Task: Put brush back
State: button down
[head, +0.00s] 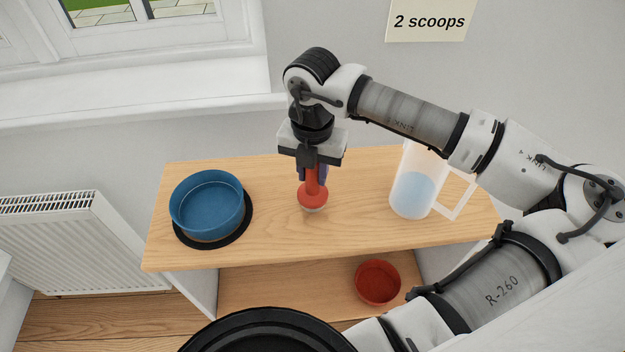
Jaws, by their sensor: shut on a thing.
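My gripper (313,170) points down over the middle of the wooden shelf top. It is shut on the red handle of a brush (313,196), which hangs upright below it. The brush has a round red head with a pale underside. Its lower end is at or just above the wood; I cannot tell if it touches. The upper part of the handle is hidden between the fingers.
A blue bowl (207,203) stands on a black round mat (246,222) at the left. A clear jug (412,185) with blue contents stands at the right, near my arm. A red bowl (378,282) is on the lower shelf (290,288). A "2 scoops" note (430,21) is on the wall.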

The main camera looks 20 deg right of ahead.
jog(key=shift+f, duration=0.9)
jog(key=shift+f+b, duration=0.15)
jog(key=shift+b, duration=0.2)
jog(key=c, duration=1.1)
grip_release()
jog(key=shift+c, duration=0.2)
notch_tip(320, 180, up, 12)
jog(key=shift+r+b, duration=0.2)
jog(key=shift+b, duration=0.5)
